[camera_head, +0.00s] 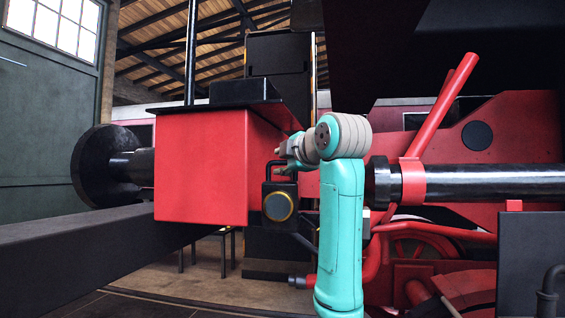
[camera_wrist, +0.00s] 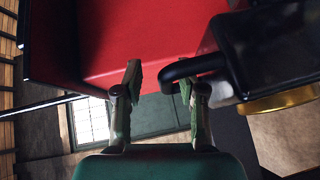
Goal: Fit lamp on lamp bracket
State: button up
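The lamp (camera_head: 279,205) is a black box with a gold-ringed round lens and a looped black handle. In the head view it is upright in front of the right side of the red box. My gripper (camera_head: 279,165) is at the handle, partly hidden by my arm. In the wrist view the lamp (camera_wrist: 275,45) is at right, and the bend of its handle (camera_wrist: 200,64) reaches between my fingers (camera_wrist: 160,80). The fingers are apart, with a gap between the left finger and the handle. I cannot make out the lamp bracket or what supports the lamp.
The red box (camera_head: 200,165) and a round black buffer (camera_head: 100,165) are on the left, above a dark beam (camera_head: 80,240). A black cylinder (camera_head: 480,183) and a slanted red bar (camera_head: 440,105) are on the right. Open floor shows below the lamp.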

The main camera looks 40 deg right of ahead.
dwell(0.5)
jog(key=f+v, duration=0.1)
jog(key=v, duration=0.6)
jog(key=shift+s+r, duration=0.2)
jog(key=shift+r, duration=0.3)
jog(key=shift+a, duration=0.1)
